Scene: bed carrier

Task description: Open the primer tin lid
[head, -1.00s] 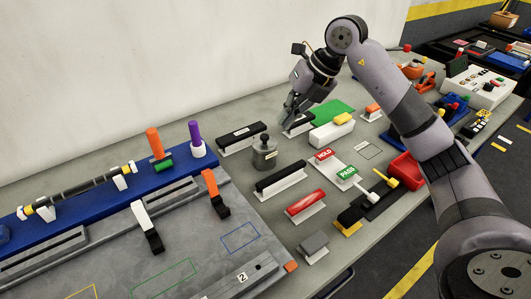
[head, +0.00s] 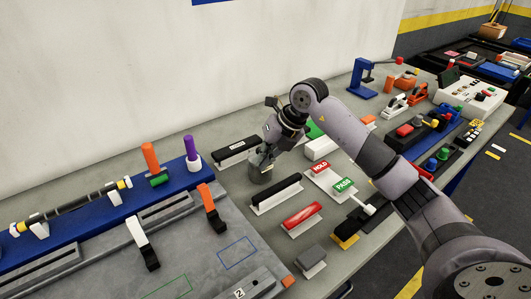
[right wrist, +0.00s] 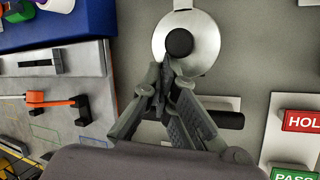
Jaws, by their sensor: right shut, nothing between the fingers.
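The primer tin (head: 260,173) is a small grey metal cylinder on the grey bench, partly hidden by my right gripper in the head view. In the right wrist view its round lid (right wrist: 207,45) is seen from above, with a black knob (right wrist: 179,42) at the centre. The lid looks seated on the tin. My right gripper (head: 265,160) is at the tin's top. Its fingertips (right wrist: 164,78) are together and empty, beside the knob on the near side in the wrist view; I cannot tell whether they touch it. My left gripper is not in view.
A black-handled block (head: 236,151) stands behind the tin and another (head: 275,193) in front. A red-handled block (head: 303,214) and the HOLD (head: 320,167) and PASS (head: 343,184) plates lie to the right. A blue fixture rail (head: 80,222) is at left.

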